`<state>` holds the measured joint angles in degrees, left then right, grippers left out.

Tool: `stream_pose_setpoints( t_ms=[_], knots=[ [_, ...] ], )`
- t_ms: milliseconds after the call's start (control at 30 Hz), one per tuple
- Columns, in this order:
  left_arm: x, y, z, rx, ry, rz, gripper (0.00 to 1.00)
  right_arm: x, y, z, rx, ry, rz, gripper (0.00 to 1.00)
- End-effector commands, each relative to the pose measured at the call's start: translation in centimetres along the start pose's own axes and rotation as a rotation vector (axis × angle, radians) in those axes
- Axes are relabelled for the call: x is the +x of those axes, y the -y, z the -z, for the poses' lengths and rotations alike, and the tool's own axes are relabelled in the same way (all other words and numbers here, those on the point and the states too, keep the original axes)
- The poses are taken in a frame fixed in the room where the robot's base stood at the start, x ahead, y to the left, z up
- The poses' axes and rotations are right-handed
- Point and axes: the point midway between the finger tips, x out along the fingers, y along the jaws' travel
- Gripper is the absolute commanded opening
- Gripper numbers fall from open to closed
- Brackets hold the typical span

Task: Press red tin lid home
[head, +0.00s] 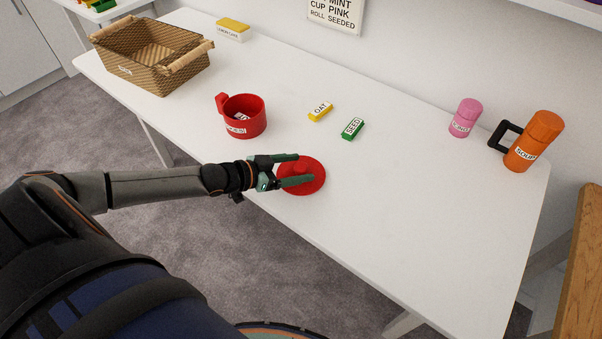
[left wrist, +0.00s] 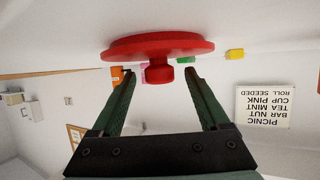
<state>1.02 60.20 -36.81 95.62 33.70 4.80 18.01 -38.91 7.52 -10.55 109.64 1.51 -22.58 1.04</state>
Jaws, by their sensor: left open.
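The round red lid (head: 315,186) with a central knob lies on the white table near its front edge. It also shows in the left wrist view (left wrist: 135,48), where the picture is upside down. My left gripper (head: 302,169) is open at the lid, with its fingertips on either side of the knob (left wrist: 159,72). Gaps show between the knob and both fingers in the left wrist view. The red tin (head: 258,123) stands open, left of and behind the lid, with a handle and a labelled item inside. My right gripper is not in view.
A yellow OAT block (head: 320,112) and a green SEED block (head: 353,129) lie behind the lid. A pink tin (head: 465,118) and an orange SOUP flask (head: 534,142) stand at right. A wicker basket (head: 150,72) stands at left. The table's right front is clear.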

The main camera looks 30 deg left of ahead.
Motion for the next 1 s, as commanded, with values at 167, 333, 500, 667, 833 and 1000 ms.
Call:
stream_pose_setpoints(
  t_ms=[167, 333, 500, 667, 833, 1000],
  knots=[
    [1.35, 0.02, 0.05, 0.001, -0.001, 0.000, 0.78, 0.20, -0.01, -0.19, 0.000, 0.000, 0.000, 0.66],
    [1.56, -0.03, 0.03, 0.001, 0.001, -0.001, 0.78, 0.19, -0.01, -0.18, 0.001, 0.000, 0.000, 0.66],
    [1.53, -0.02, 0.03, 0.001, 0.001, -0.001, 0.74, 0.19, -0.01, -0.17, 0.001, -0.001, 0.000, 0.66],
    [1.51, -0.01, 0.03, 0.002, 0.001, 0.000, 0.56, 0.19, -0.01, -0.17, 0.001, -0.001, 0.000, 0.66],
    [1.50, -0.01, 0.03, 0.002, 0.001, 0.000, 0.37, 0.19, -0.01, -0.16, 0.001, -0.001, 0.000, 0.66],
    [1.50, -0.01, 0.03, 0.002, 0.001, 0.000, 0.18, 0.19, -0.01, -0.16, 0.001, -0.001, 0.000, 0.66]
  ],
)
